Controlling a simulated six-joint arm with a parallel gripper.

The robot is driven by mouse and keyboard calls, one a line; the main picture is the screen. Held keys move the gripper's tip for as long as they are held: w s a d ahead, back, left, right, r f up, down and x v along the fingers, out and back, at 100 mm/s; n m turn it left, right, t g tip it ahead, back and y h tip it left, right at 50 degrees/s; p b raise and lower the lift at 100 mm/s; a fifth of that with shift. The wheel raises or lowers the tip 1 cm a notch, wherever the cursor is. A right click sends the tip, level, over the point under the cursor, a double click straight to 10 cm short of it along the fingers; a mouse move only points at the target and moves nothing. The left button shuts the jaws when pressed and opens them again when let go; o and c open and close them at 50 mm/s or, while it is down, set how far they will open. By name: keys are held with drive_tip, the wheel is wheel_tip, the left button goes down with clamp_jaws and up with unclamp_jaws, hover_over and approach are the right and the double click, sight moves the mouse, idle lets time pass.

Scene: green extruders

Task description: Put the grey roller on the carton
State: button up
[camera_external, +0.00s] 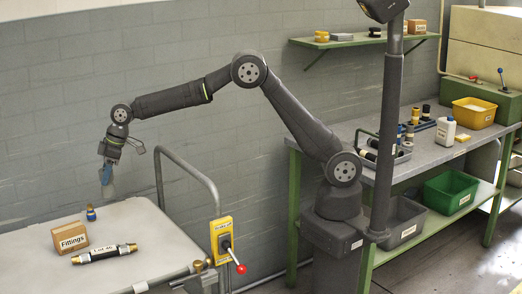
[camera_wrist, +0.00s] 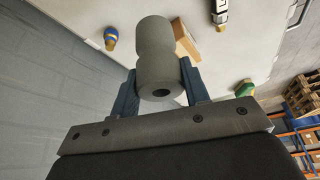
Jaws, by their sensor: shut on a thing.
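The grey roller (camera_wrist: 155,45) is between the blue fingers of my gripper (camera_wrist: 158,72) in the wrist view. Its holed end faces the camera. In the external view my gripper (camera_external: 106,180) points down, above the far part of the white tabletop; the roller is too small there to make out clearly. The carton (camera_external: 69,238), a small brown box marked "Fittings", stands on the tabletop, lower and to the left of my gripper. In the wrist view the carton (camera_wrist: 186,42) shows beyond the roller, partly hidden by it. The roller is apart from the carton.
A blue and brass fitting (camera_external: 91,213) stands behind the carton; a black labelled pipe with brass ends (camera_external: 104,254) lies in front. A grey rail (camera_external: 187,165) rises at the table's right edge, near a yellow switch box (camera_external: 222,240). The carton's top is clear.

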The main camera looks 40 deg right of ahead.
drive_tip(key=w+a+r+n+g, duration=0.1)
drive_tip(key=w+a+r+n, duration=0.2)
drive_tip(key=w, duration=0.2)
drive_tip(key=shift+s+a+f, duration=0.75)
drive_tip(key=shift+a+f, duration=0.9)
drive_tip(key=shift+f, duration=0.1)
drive_tip(key=shift+s+a+f, duration=0.8)
drive_tip(key=shift+a+f, duration=0.9)
drive_tip(key=shift+s+a+f, duration=0.75)
drive_tip(key=shift+a+f, duration=0.9)
drive_tip(key=shift+f, duration=0.1)
drive_tip(key=shift+f, duration=0.1)
drive_tip(key=o, duration=1.1)
drive_tip(key=v, duration=1.2)
drive_tip(key=shift+w, duration=0.2)
